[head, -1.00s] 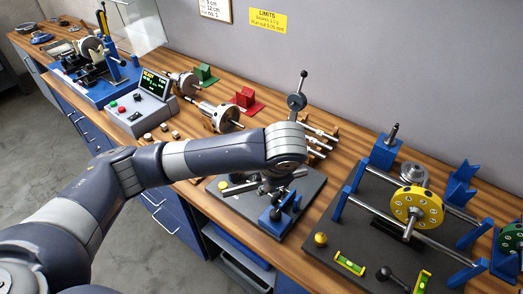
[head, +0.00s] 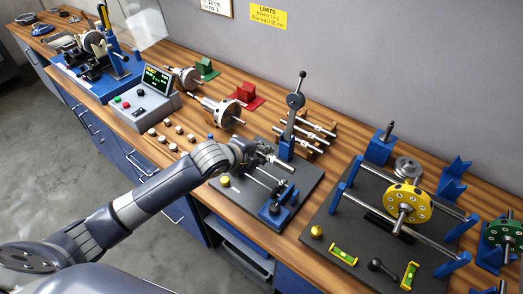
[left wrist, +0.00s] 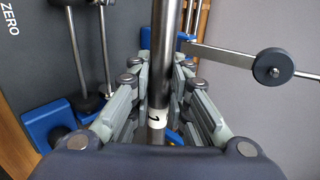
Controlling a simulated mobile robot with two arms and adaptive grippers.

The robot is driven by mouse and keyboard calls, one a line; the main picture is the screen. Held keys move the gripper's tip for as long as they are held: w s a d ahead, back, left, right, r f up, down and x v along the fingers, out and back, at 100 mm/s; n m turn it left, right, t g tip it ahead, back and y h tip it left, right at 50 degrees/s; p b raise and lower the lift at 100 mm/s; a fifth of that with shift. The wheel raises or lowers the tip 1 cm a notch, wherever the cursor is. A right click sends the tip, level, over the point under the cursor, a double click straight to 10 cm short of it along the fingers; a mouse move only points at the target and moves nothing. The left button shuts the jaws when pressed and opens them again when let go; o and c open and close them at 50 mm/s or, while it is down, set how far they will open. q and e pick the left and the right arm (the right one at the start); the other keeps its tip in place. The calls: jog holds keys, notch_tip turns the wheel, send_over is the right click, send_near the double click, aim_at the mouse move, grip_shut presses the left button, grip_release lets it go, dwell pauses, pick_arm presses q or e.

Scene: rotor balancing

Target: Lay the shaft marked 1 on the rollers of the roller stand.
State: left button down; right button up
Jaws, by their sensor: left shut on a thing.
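My left gripper (head: 262,158) is shut on a steel shaft (head: 279,163). In the left wrist view the shaft (left wrist: 158,80) runs up between the fingers (left wrist: 152,88), with a white label band bearing a dark mark that looks like a 1. The gripper is above the dark base plate of the roller stand (head: 233,199), which has a blue upright and a blue block. In the left wrist view, rods with dark round ends (left wrist: 91,103) lie left of the shaft, apart from it. Contact between shaft and rollers cannot be seen. My right gripper is out of view.
A lever with a round disc (head: 296,101) rises behind the stand. Several shafts lie on a wooden rack (head: 308,137) behind it. To the right stands a rail frame with a yellow rotor (head: 409,206). A control box (head: 140,112) and small weights stand left.

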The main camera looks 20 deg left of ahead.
pick_arm(q)
jog(key=shift+f+b, duration=0.35)
jog(key=shift+b, duration=0.05)
jog(key=shift+f+b, duration=2.85)
jog(key=shift+f, duration=0.85)
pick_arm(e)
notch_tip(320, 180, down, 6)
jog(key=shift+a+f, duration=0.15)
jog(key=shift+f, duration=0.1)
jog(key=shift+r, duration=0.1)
pick_arm(q)
jog(key=shift+a+p, duration=0.1)
jog(key=shift+p, duration=0.25)
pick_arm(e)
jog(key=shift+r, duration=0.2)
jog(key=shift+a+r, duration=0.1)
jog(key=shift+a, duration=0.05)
pick_arm(q)
jog(key=shift+p, duration=0.35)
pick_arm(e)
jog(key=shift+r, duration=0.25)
pick_arm(q)
jog(key=shift+f+b, duration=0.45)
jog(key=shift+f, duration=0.4)
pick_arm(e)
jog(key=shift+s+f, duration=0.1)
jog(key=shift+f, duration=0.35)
